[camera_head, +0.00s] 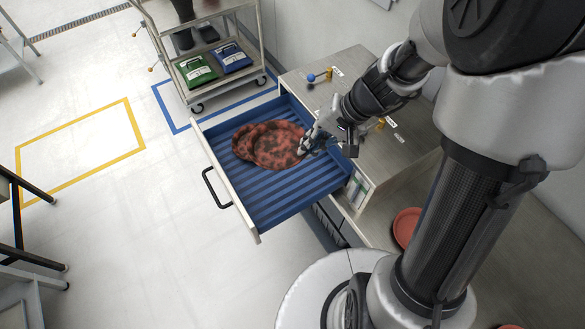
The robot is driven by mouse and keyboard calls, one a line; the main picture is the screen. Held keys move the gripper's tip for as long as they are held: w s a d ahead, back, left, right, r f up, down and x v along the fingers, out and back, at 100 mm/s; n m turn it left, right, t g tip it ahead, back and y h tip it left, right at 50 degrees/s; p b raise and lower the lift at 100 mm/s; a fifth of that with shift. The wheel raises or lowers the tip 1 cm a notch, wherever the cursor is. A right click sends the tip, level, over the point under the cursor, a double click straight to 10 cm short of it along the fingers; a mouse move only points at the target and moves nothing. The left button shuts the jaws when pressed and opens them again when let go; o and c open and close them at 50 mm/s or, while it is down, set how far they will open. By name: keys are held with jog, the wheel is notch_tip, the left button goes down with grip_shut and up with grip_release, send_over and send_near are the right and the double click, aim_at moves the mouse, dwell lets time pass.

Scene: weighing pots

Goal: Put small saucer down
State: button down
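Mottled red-brown and black saucers (272,148) lie in the open drawer (300,195) on its blue ribbed lining. Two rounded outlines overlap, a smaller one at the left and a wider one at the right; I cannot tell clearly which is on top. My gripper (306,146) points down into the drawer from the right, with its fingertips at the right rim of the wider outline. The fingers are small and partly hidden, so I cannot tell whether they grip the rim.
A plain reddish saucer (405,226) sits on the surface at the right, partly behind my arm. The worktop (350,70) holds a blue-knobbed item (312,78) and yellow pieces. A cart with green (195,72) and blue cases (231,58) stands behind the drawer.

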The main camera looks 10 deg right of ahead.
notch_tip(320, 180, down, 18)
jog(key=b, duration=0.6)
jog(key=shift+s+r, duration=0.15)
jog(key=shift+r, duration=0.05)
jog(key=shift+f+b, duration=0.15)
jog(key=shift+b, duration=0.3)
jog(key=c, duration=1.8)
grip_release()
jog(key=shift+r, duration=0.2)
jog(key=shift+d+r+p, duration=0.2)
jog(key=shift+r+p, duration=0.15)
jog(key=shift+p, duration=0.05)
jog(key=p+v, duration=0.4)
jog(key=v, duration=0.7)
jog(key=s+a+r+n+t+h, duration=0.1)
jog(key=s+r+n+h, duration=0.1)
jog(key=s+r, duration=0.5)
jog(key=s+a+r+n+t+h, duration=0.1)
jog(key=s+r+n+h, duration=0.1)
jog(key=s+r, duration=0.6)
notch_tip(320, 180, up, 6)
jog(key=shift+s+a+f+t+h, duration=0.1)
jog(key=shift+s+a+t+h, duration=0.25)
jog(key=shift+h, duration=0.55)
